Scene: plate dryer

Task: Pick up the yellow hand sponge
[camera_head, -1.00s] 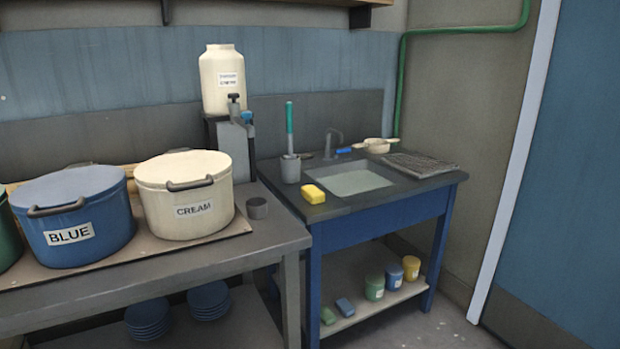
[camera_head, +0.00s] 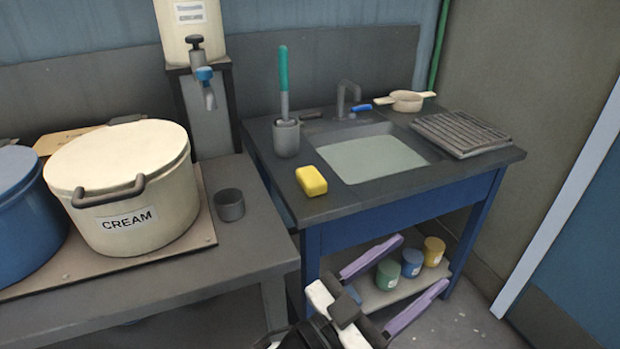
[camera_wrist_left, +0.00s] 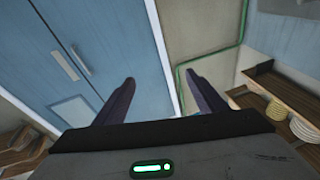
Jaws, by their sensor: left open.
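The yellow hand sponge (camera_head: 311,181) lies on the dark counter (camera_head: 328,206), just left of the sink basin, near the counter's front left part. My left gripper (camera_head: 422,261) comes in at the bottom of the head view, below and to the right of the sponge and well apart from it. Its two purple fingers are spread, with nothing between them. In the left wrist view the open gripper (camera_wrist_left: 161,77) points toward a blue door and a wall; the sponge does not show there. My right gripper is out of view.
The sink basin (camera_head: 372,158) has a tap (camera_head: 347,98) behind it. A holder (camera_head: 287,138) with a green-handled brush stands behind the sponge. A grey cup (camera_head: 229,205) and cream pot (camera_head: 125,185) are on the left table. Tins (camera_head: 411,262) stand on the lower shelf.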

